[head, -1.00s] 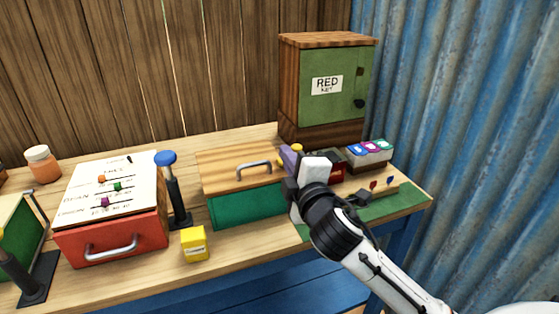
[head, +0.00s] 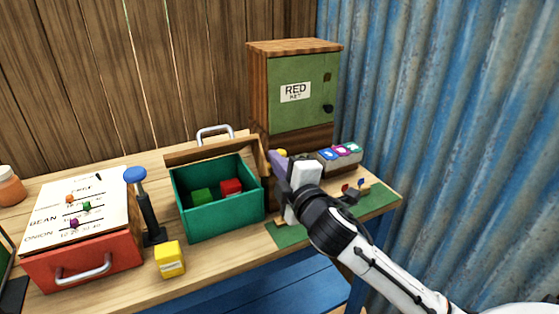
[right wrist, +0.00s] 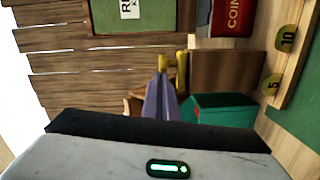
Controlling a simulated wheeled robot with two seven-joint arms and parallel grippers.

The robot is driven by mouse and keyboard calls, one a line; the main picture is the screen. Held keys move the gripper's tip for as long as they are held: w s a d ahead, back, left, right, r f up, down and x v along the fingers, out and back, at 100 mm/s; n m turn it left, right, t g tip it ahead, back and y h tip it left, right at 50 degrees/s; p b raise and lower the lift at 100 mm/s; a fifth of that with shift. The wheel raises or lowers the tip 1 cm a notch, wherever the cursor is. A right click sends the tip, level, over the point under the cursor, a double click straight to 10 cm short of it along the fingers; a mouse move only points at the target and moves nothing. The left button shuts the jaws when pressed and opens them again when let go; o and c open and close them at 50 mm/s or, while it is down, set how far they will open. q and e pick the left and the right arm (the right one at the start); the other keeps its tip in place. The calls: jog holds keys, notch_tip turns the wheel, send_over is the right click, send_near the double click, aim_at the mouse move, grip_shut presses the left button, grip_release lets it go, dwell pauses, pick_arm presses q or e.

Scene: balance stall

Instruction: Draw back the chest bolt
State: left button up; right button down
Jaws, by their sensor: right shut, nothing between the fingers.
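The teal chest (head: 210,225) stands mid-table in the head view with its wooden lid (head: 185,155) raised and tilted back. A metal handle (head: 214,131) shows at the lid's top. My right gripper (head: 279,165) is shut and empty, just right of the chest. Its purple fingers (right wrist: 163,85) also show in the right wrist view. A yellow piece (right wrist: 174,64) is close to the fingertips there; I cannot tell if it is the bolt or touches them. My left gripper is out of view.
A green cabinet (head: 300,105) labelled RED KEY stands behind at right. Left of the chest are a blue-topped post (head: 147,205), a yellow box (head: 170,260) and a red slider box (head: 85,265).

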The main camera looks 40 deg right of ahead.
jog(key=shift+d, duration=0.25)
jog(key=b+v, duration=0.1)
jog(key=v, duration=0.9)
jog(key=shift+a, duration=0.25)
jog(key=shift+s, duration=0.15)
jog(key=s+a+f+m+g, duration=0.1)
jog(key=s+f+m+g, duration=0.2)
jog(key=f, duration=0.4)
jog(key=s+a+f+m+g, duration=0.1)
jog(key=s+f+m+g, duration=0.2)
jog(key=f, duration=0.5)
jog(key=s+a+f+m+g+y, duration=0.2)
jog(key=s+a+f+m+g, duration=0.15)
jog(key=s+f, duration=0.3)
jog(key=s+a+f+m+g+y, duration=0.2)
jog(key=s+a+f+g, duration=0.25)
jog(key=s, duration=0.35)
jog(key=w+a+f+t+y, duration=0.2)
jog(key=a+f+t, duration=0.3)
jog(key=f, duration=0.7)
jog(key=shift+w+a+f, duration=0.3)
jog(key=shift+w+f, duration=0.05)
jog(key=shift+w, duration=0.35)
